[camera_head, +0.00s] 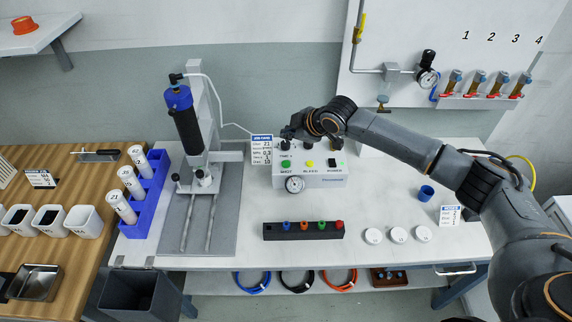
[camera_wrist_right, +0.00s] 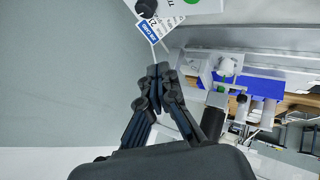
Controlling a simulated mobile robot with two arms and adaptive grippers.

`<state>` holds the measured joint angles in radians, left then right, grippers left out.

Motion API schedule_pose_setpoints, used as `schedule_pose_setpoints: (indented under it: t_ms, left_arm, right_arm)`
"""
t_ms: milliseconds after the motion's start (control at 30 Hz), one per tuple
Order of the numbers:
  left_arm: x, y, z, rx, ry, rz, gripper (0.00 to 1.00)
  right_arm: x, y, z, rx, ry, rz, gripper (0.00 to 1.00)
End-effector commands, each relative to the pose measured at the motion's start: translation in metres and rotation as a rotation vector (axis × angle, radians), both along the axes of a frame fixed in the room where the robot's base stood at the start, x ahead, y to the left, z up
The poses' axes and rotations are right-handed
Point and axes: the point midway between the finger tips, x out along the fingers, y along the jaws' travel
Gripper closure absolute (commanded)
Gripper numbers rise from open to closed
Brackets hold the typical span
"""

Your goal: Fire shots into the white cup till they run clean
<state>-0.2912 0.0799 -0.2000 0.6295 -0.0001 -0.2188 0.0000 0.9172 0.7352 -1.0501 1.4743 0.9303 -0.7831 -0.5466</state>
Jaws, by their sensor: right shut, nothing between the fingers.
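A dispenser with a black barrel and blue cap (camera_head: 182,115) hangs on a grey stand at the left of the bench. A small white cup (camera_head: 204,178) is at the stand below the barrel; its contents are too small to tell. The white control box (camera_head: 325,182) has a green SHOT button (camera_head: 286,164), a yellow BLEED button (camera_head: 309,163), a black POWER switch (camera_head: 332,162) and a round gauge (camera_head: 295,185). My right gripper (camera_head: 288,132) is shut and empty, above the box's back left knob. Its closed fingers also show in the right wrist view (camera_wrist_right: 156,75). My left gripper is not in view.
A job card (camera_head: 262,150) stands left of the box. A black rack (camera_head: 303,231) with coloured tips, white lids (camera_head: 397,235) and a blue cup (camera_head: 426,193) are on the bench. A blue rack (camera_head: 145,205) holds white cartridges.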

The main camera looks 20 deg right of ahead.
Motion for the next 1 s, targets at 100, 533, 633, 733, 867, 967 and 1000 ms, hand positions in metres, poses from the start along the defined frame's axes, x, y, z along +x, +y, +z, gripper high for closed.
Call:
schedule_pose_setpoints:
  t_ms: [100,533,633,733,867,967,1000]
  left_arm:
    - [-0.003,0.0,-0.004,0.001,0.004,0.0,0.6]
    - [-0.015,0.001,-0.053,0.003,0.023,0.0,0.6]
    - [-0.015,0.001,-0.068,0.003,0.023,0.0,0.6]
    - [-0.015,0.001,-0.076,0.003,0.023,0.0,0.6]
    - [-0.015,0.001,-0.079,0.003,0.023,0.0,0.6]
    - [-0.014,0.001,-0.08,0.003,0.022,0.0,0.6]
    - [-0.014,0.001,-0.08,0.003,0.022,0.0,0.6]
  right_arm:
    - [0.0,0.0,-0.004,0.0,0.0,0.0,1.0]
    - [0.0,0.0,-0.048,0.0,-0.001,-0.001,1.0]
    - [0.0,0.0,-0.061,-0.001,-0.002,0.0,1.0]
    - [-0.001,0.0,-0.071,-0.001,0.0,-0.001,1.0]
    - [-0.001,0.001,-0.083,0.001,0.001,0.0,1.0]
    - [0.0,0.0,-0.087,0.001,0.0,0.0,1.0]
    - [0.0,0.0,-0.088,0.001,0.0,0.001,1.0]
